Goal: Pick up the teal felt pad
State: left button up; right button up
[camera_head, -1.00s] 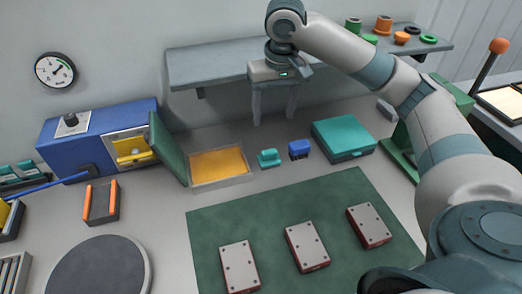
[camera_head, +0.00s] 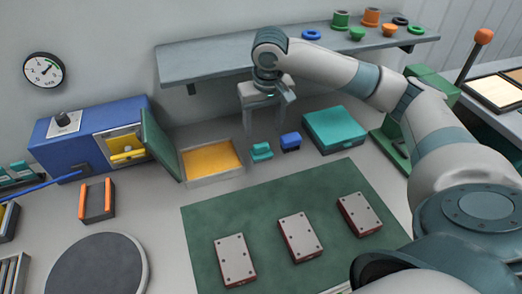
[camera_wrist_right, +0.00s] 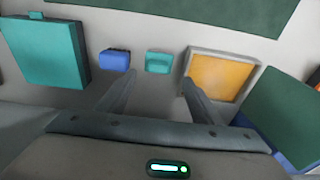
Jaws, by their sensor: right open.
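The teal felt pad (camera_head: 262,151) is a small teal block on the grey tabletop, between the orange-floored tray and a small blue block. It also shows in the right wrist view (camera_wrist_right: 159,63), ahead of the fingertips and roughly centred between them. My right gripper (camera_head: 263,125) points down, with open, empty fingers just above and behind the pad, apart from it. Its two fingers also show in the right wrist view (camera_wrist_right: 158,88). My left gripper is not in view.
A large teal case (camera_head: 335,130) stands further right. A grey shelf (camera_head: 205,67) is behind the gripper.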

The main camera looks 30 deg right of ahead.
send_over(261, 144)
jog(key=s, duration=0.2)
jog(key=shift+w+a+f+p, duration=0.1)
jog(key=shift+a+f+p, duration=0.1)
jog(key=shift+f, duration=1)
jog(key=shift+w+a+f+p, duration=0.1)
jog(key=shift+a+f+p, duration=0.1)
jog(key=shift+f, duration=0.95)
jog(key=shift+w+d+f+p, duration=0.1)
jog(key=shift+f+p, duration=0.2)
jog(key=shift+f, duration=0.1)
jog(key=f, duration=0.1)
jog(key=w+f+p, duration=0.1)
jog(key=f, duration=0.1)
jog(key=shift+d, duration=0.2)
jog(key=shift+f, duration=0.6)
jog(key=c, duration=1.2)
